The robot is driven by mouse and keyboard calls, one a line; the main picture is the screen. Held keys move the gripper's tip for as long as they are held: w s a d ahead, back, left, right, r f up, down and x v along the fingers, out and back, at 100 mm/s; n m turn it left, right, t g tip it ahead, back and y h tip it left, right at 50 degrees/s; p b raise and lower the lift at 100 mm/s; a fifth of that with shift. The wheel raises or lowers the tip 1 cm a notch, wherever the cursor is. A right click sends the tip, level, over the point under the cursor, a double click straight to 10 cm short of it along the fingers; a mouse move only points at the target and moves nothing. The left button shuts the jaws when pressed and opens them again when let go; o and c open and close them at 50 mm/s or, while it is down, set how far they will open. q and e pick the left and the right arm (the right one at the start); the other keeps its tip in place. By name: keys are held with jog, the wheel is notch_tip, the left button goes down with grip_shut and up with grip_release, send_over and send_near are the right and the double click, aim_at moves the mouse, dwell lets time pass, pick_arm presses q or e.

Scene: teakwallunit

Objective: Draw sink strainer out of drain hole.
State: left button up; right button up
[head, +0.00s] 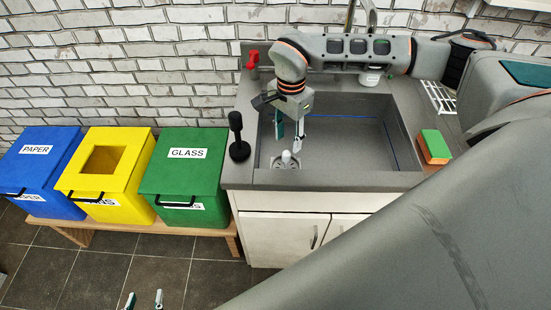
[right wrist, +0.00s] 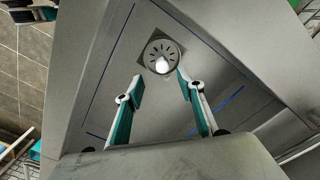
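The sink strainer (head: 287,160) sits in the drain at the front left of the grey sink basin (head: 350,150), its pale knob pointing up. In the right wrist view the strainer (right wrist: 160,52) is a round slotted metal disc with a white knob. My right gripper (head: 289,138) hangs over the basin just above the strainer, fingers pointing down. In the right wrist view its two fingers (right wrist: 160,77) are apart with nothing between them, the knob lying just beyond the tips. My left gripper (head: 144,300) is low at the bottom edge of the head view, fingers apart and empty.
A black upright tool (head: 238,140) stands on the counter left of the basin. A green-and-orange sponge (head: 435,147) lies to the right. A white cup (head: 370,77) and a white rack (head: 440,97) are behind. Blue, yellow and green bins (head: 185,175) stand at the left.

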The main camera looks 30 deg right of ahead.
aim_at(286, 153)
jog(key=shift+w, duration=0.4)
jog(key=shift+f, duration=0.1)
jog(key=shift+s+f, duration=0.2)
jog(key=shift+f, duration=1)
notch_tip(286, 153, down, 4)
jog(key=shift+a+f+p, duration=0.1)
jog(key=shift+f+p, duration=0.05)
jog(key=shift+p, duration=0.2)
jog(key=shift+f, duration=0.25)
pick_arm(q)
jog(key=shift+w+r, duration=0.4)
jog(key=shift+r, duration=0.15)
pick_arm(e)
grip_shut()
